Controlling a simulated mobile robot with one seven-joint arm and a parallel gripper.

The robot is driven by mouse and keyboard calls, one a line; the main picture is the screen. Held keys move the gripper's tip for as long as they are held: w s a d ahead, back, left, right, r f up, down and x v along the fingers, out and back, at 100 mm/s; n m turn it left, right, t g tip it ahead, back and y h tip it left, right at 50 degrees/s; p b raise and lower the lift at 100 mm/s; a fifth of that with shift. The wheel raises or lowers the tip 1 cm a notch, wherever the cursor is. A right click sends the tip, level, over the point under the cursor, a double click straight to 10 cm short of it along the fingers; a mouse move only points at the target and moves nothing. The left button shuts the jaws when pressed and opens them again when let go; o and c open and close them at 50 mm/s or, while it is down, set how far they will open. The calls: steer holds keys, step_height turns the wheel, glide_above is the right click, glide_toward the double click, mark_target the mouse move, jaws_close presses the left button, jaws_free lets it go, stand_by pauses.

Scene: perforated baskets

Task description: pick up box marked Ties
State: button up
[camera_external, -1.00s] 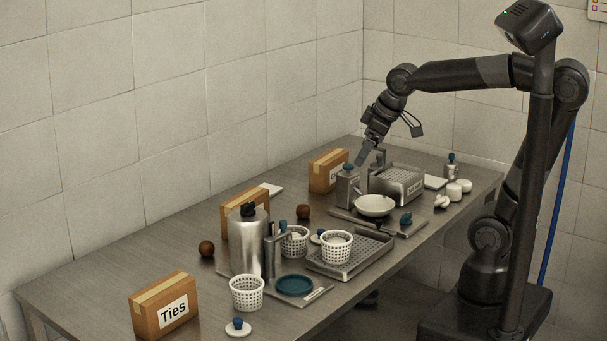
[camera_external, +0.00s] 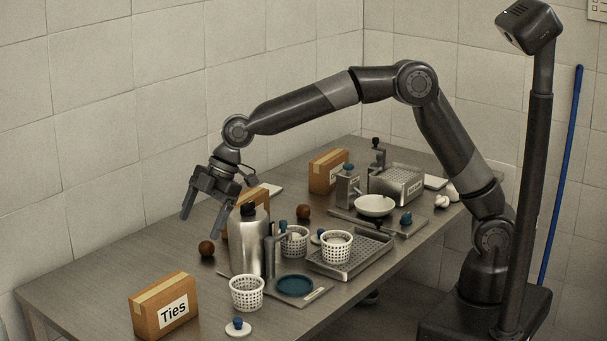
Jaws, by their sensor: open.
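The box marked Ties (camera_external: 160,303) is a brown cardboard box with tan tape on top and a white label. It stands upright at the near left end of the metal table (camera_external: 95,270). My gripper (camera_external: 204,225) is open and empty, with its fingers pointing down. It hangs in the air behind and to the right of the Ties box, near the metal bottle. It is apart from the Ties box.
A metal bottle (camera_external: 248,245) stands close to my gripper, with another cardboard box (camera_external: 236,222) partly hidden behind it. A brown ball (camera_external: 206,248) lies below. A white perforated basket (camera_external: 246,291) stands right of the Ties box. The table's left part is clear.

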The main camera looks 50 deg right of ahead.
steer(key=n+g, duration=0.1)
steer(key=n, duration=0.1)
glide_toward(165, 287)
steer(key=shift+f+y, duration=0.4)
steer(key=shift+f, duration=0.2)
steer(key=x, duration=1)
steer(key=shift+w+a+f, duration=0.1)
steer(key=shift+a+f, duration=0.05)
steer(key=shift+f, duration=0.05)
steer(key=shift+c, duration=0.2)
steer(key=c, duration=1.2)
